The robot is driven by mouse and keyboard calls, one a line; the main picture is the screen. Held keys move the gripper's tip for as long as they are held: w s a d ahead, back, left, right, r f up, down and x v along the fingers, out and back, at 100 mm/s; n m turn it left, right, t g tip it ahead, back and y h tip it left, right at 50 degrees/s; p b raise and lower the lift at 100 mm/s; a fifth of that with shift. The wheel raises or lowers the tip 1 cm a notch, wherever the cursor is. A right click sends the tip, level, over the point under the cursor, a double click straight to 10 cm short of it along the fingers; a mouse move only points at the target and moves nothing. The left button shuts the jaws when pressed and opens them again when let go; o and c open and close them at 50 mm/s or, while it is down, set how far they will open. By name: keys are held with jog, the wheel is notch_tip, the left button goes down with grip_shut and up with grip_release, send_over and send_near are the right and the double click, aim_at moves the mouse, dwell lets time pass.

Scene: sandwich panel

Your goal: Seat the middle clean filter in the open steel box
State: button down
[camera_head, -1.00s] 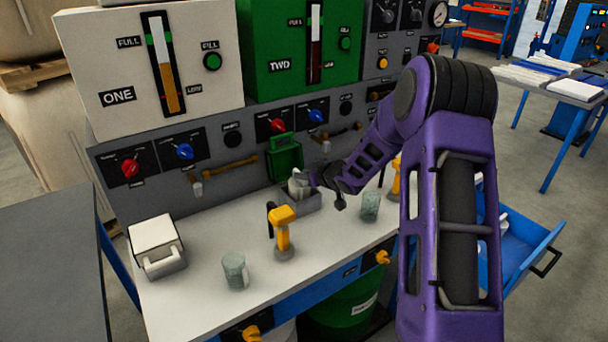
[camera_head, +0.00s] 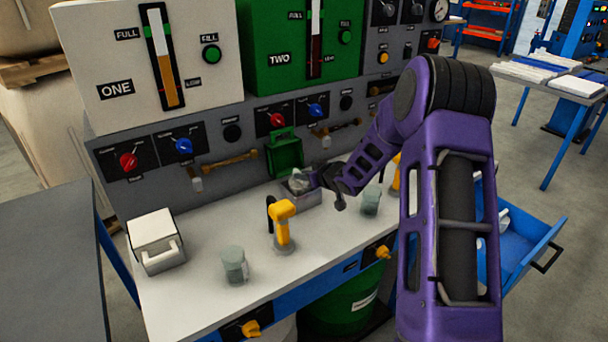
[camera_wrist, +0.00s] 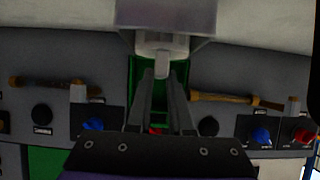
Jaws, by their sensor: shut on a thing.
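The open steel box (camera_head: 304,197) stands on the counter near the back panel, with its green lid (camera_head: 285,153) raised behind it. My gripper (camera_head: 318,179) is at the box from the right, shut on a pale clean filter (camera_head: 299,181). The filter is at the box's mouth, partly inside; how deep it sits is hard to tell. In the wrist view my fingers (camera_wrist: 162,82) close on the filter's pale tab (camera_wrist: 162,66), and the grey box wall (camera_wrist: 165,14) shows just beyond. An open blue drawer (camera_head: 530,243) at the right holds pale pieces, partly hidden by my arm.
A closed box with a white lid (camera_head: 153,230) stands at the counter's left. A yellow tap (camera_head: 282,222) and clear mugs (camera_head: 235,264) (camera_head: 371,199) stand in front of and beside the steel box. The panel has knobs and brass handles close behind.

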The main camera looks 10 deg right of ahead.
jog(key=shift+f+b, duration=0.3)
jog(key=shift+f, duration=0.1)
dwell(0.5)
jog(key=c, duration=0.7)
grip_release()
jog(key=shift+c, duration=0.2)
